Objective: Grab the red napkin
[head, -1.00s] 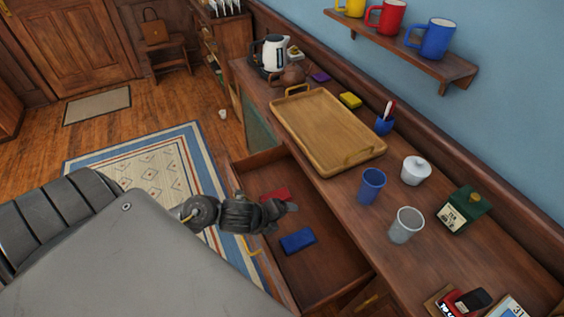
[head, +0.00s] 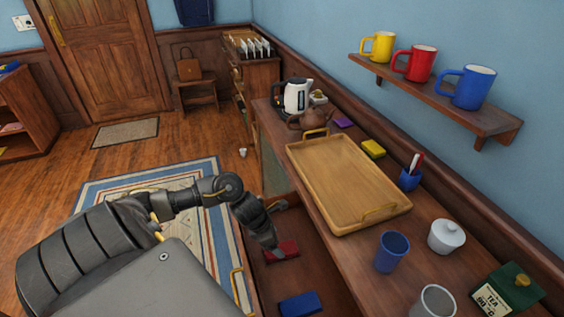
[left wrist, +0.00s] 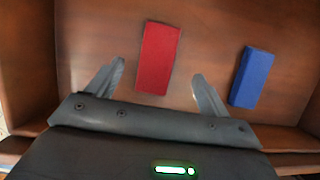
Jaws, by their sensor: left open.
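The red napkin (head: 286,249), a folded flat rectangle, lies on the floor of the open drawer (head: 268,274). It shows whole in the left wrist view (left wrist: 160,50). My left gripper (head: 277,225) is over the drawer at the napkin and hides part of it in the head view. In the left wrist view my left gripper (left wrist: 159,72) is open, with one finger on each side of the napkin's near end. I cannot tell how high above it the fingers are. My right gripper is in neither view.
A blue folded cloth (head: 300,303) lies in the drawer to the right of the napkin. Drawer walls surround the gripper.

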